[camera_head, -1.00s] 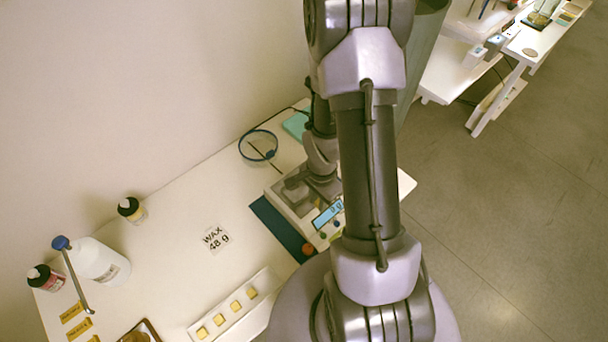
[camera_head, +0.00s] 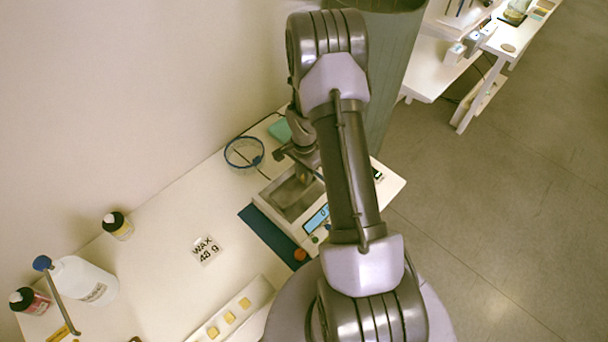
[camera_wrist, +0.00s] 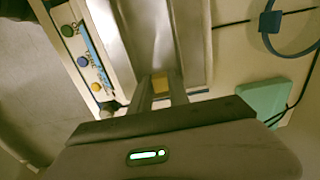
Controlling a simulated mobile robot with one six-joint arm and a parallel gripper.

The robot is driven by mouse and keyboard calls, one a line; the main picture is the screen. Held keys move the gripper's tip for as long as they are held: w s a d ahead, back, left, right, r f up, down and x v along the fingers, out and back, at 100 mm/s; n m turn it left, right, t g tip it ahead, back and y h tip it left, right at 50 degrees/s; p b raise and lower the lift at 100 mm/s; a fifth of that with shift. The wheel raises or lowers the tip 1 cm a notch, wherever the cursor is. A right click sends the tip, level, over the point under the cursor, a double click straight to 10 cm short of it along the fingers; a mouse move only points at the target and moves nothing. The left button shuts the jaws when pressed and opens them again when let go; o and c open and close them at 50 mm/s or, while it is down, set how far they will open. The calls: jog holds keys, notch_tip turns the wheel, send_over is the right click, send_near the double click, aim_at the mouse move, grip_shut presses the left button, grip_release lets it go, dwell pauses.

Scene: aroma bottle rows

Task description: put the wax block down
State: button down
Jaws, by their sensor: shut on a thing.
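The yellow wax block (camera_wrist: 160,83) sits between the fingertips of my gripper (camera_wrist: 161,88) in the wrist view. My gripper is shut on it. In the head view my gripper (camera_head: 302,176) is at the far right part of the scale (camera_head: 289,196), over or near its metal pan, and the arm hides part of it. The scale's pan (camera_wrist: 150,35) shows behind the block in the wrist view. I cannot tell whether the block touches the pan.
A white tray (camera_head: 247,304) holds several wax blocks. A blue ring (camera_head: 244,153) and a teal pad (camera_head: 280,130) lie behind. Bottles (camera_head: 84,280) stand at the left. An orange ball-like thing (camera_head: 300,255) is by the scale's front.

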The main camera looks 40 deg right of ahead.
jog(key=c, duration=1.5)
grip_release()
jog(key=shift+f, duration=0.1)
jog(key=shift+c, duration=0.2)
